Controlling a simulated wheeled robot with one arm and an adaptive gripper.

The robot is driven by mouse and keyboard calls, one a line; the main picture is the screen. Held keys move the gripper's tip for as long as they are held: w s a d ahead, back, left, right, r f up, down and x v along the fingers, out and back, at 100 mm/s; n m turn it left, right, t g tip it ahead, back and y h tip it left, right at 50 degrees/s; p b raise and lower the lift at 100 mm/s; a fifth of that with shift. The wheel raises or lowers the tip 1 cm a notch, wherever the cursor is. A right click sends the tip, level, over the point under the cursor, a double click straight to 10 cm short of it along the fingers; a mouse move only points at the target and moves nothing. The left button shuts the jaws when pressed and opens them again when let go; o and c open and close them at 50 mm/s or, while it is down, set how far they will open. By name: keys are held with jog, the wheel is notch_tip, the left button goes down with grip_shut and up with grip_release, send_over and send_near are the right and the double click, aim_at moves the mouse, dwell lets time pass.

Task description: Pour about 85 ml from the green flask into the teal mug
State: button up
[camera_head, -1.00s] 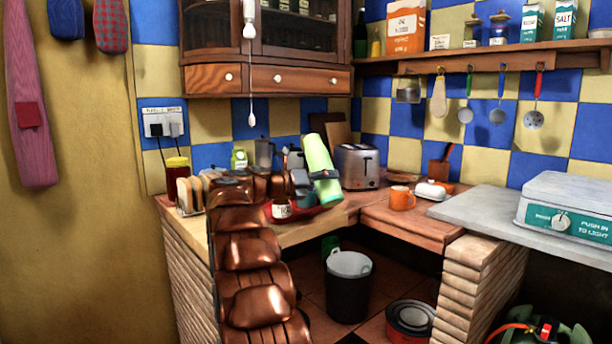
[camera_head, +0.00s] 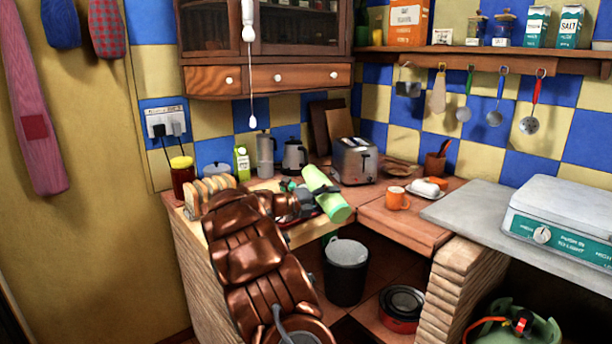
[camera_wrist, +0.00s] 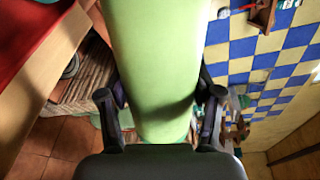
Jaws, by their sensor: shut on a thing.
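The light green flask (camera_head: 328,196) is held in my gripper (camera_head: 320,190) above the corner of the wooden counter. It is strongly tilted, one end at the upper left and a rounded end at the lower right; I cannot tell which end is the mouth. In the wrist view the flask (camera_wrist: 155,60) runs up between the two black fingers of my gripper (camera_wrist: 158,108), which are shut on its sides. I cannot make out the teal mug; a small teal-green patch shows behind my gripper, too hidden to name. No liquid stream shows.
A red tray (camera_wrist: 25,35) lies close by, mostly hidden in the head view. A toaster (camera_head: 355,160), an orange mug (camera_head: 396,198), a butter dish (camera_head: 428,188), a toast rack (camera_head: 210,190) and a kettle (camera_head: 294,157) stand around. A bin (camera_head: 346,275) is below.

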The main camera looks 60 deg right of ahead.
jog(key=shift+w+d+r+n+p, duration=0.1)
jog(key=shift+w+r+n+p, duration=0.15)
jog(key=shift+n+p, duration=0.6)
jog(key=shift+p, duration=0.4)
jog(key=shift+r+p, duration=0.3)
jog(key=shift+p, duration=0.1)
jog(key=shift+w+r+n+p, duration=0.1)
jog(key=shift+r+n+p, duration=0.6)
jog(key=shift+p, duration=0.75)
jog(key=shift+s+a+r+p, duration=0.2)
jog(key=shift+s+r+p, duration=0.05)
jog(key=shift+s+p, duration=0.15)
jog(key=shift+w+r+n+g+y+p, duration=0.15)
jog(key=shift+r+n+g+y+p, duration=0.35)
jog(key=shift+p, duration=0.75)
dwell(0.6)
